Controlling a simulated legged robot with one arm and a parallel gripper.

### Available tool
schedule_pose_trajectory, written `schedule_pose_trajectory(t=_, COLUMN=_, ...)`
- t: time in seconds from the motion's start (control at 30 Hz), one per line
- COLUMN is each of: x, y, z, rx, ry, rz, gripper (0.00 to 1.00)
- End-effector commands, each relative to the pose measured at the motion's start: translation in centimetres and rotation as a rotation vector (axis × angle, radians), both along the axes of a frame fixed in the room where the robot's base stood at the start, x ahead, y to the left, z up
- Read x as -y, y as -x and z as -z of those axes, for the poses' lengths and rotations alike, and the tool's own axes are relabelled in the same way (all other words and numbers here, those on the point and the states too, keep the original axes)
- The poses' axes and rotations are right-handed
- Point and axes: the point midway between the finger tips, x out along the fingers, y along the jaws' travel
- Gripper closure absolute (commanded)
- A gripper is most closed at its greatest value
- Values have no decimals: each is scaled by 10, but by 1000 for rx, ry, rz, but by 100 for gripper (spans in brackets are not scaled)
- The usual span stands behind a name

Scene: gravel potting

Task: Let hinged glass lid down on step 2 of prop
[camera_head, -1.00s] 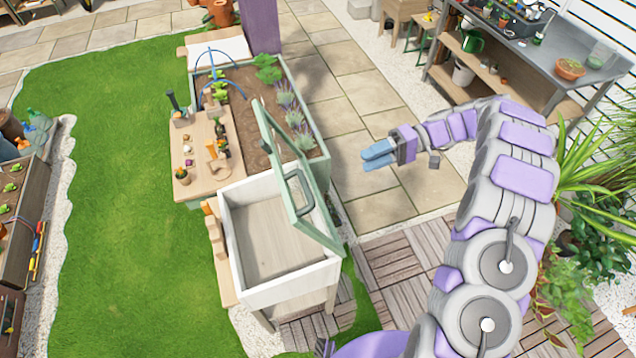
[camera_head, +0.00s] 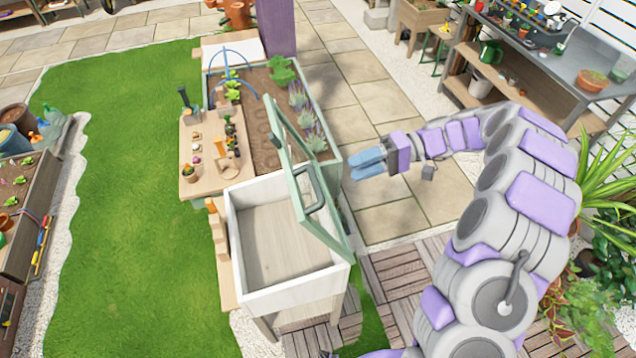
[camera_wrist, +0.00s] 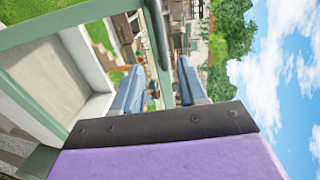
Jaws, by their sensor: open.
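The glass lid (camera_head: 328,240) has a pale green frame and stands raised and tilted at the right side of a white wooden box (camera_head: 290,295). A dark grey handle (camera_head: 312,190) is on the lid. My gripper (camera_head: 368,163) is open and empty, to the right of the lid in the head view. In the wrist view my gripper (camera_wrist: 158,88) has its two blue fingers apart. The lid frame (camera_wrist: 55,22) crosses the upper left there, and a grey-green bar (camera_wrist: 155,35) shows between the fingers; its depth is unclear.
A planted bed (camera_head: 262,115) lies behind the box. A wooden board (camera_head: 205,180) with small pots and tools is beside the bed. A potting bench (camera_head: 585,80) stands at the upper right. Leafy plants (camera_head: 610,190) are near my arm. Paving right of the lid is clear.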

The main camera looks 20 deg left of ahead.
Motion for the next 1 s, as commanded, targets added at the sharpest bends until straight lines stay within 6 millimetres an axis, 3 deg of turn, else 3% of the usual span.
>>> schedule_pose_trajectory(t=0.3, x=-51, y=32, z=12, rx=-1, ry=0, rz=-4, gripper=58)
schedule_pose_trajectory(t=0.5, x=-74, y=47, z=19, rx=-3, ry=-4, rz=-3, gripper=58)
schedule_pose_trajectory(t=1.0, x=-90, y=54, z=23, rx=1, ry=0, rz=0, gripper=58)
